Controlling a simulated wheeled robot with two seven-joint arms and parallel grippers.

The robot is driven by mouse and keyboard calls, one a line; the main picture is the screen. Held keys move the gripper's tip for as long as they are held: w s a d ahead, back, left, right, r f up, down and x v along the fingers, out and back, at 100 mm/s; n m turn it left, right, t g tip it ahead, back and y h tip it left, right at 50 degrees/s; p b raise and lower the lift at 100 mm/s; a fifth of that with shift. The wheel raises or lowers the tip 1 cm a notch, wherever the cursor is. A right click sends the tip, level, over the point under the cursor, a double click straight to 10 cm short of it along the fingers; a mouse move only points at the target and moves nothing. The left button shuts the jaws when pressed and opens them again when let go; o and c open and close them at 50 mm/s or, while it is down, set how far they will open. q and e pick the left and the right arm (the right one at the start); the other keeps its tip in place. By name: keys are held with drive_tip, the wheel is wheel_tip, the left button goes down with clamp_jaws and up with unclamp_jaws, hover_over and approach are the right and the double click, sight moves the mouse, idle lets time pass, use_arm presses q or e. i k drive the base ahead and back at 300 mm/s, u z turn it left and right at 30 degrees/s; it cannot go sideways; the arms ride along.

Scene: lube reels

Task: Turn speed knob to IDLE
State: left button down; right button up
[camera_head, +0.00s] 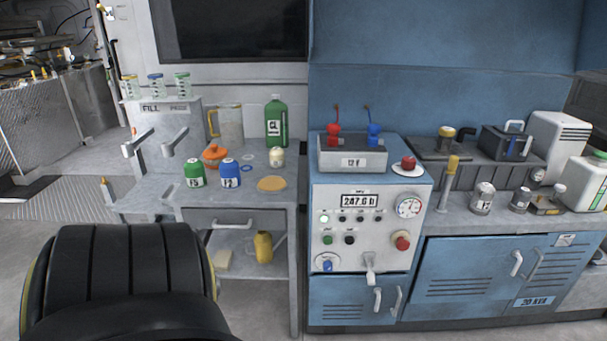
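The control panel (362,214) is the pale front of a blue cabinet right of centre. A small blue knob (327,266) sits on a round white dial at its lower left. It may be the speed knob; its markings are too small to read. A display (359,201) reads about 247.6 h. A round gauge (408,206) and a red button (402,241) are at the right. A grey lever (370,269) is at the bottom. Neither of my grippers is in view.
A workbench (240,200) with bottles and cans stands left. A blue counter (480,270) stands right. A large black ribbed shape (120,270) fills the lower left.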

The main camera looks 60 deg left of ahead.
sight(328, 267)
drive_tip(key=u, duration=1.65)
